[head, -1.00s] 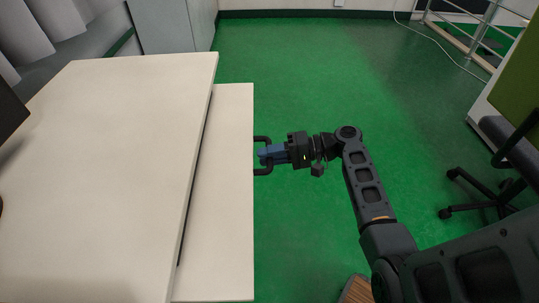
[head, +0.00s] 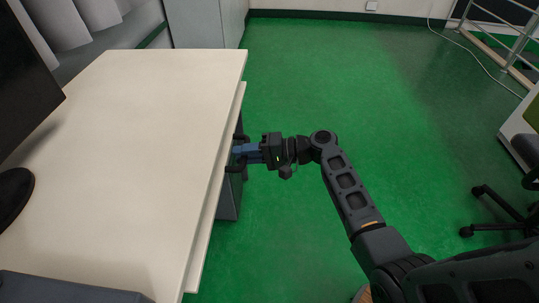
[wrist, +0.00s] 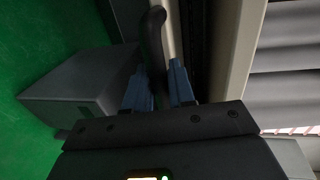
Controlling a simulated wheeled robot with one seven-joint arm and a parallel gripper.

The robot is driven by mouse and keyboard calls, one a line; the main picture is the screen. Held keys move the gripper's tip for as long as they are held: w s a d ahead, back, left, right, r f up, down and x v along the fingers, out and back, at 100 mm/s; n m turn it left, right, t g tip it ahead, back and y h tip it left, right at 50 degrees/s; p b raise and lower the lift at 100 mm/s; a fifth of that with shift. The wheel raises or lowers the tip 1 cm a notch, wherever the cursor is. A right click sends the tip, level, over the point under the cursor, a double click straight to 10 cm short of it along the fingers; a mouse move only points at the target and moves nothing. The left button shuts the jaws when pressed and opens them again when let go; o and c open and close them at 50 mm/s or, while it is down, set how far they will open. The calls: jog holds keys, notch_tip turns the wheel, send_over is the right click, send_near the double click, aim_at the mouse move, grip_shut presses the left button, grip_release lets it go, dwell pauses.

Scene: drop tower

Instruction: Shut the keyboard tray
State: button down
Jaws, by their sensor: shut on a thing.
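The keyboard tray (head: 206,228) is a cream board under the right side of the desk top (head: 140,170). Only a narrow strip of it sticks out past the desk edge. My gripper (head: 239,151) is at the dark handle (head: 236,169) on the tray's outer edge, coming from the right. In the wrist view the dark bar of the handle (wrist: 154,36) runs between the two blue fingers of my gripper (wrist: 160,88), which are shut on it. The rest of the tray is hidden under the desk top.
A grey cabinet (head: 229,198) stands under the desk, just below the tray; it also shows in the wrist view (wrist: 75,88). A monitor (head: 25,75) stands on the desk at left. Green floor (head: 350,90) to the right is open, with a chair (head: 490,205) at far right.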

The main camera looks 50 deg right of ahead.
jog(key=shift+w+a, duration=0.35)
jog(key=shift+w, duration=0.15)
jog(key=c, duration=1.1)
grip_release()
jog(key=shift+p+v, duration=0.35)
jog(key=shift+v, duration=3.45)
jog(key=shift+f, duration=0.1)
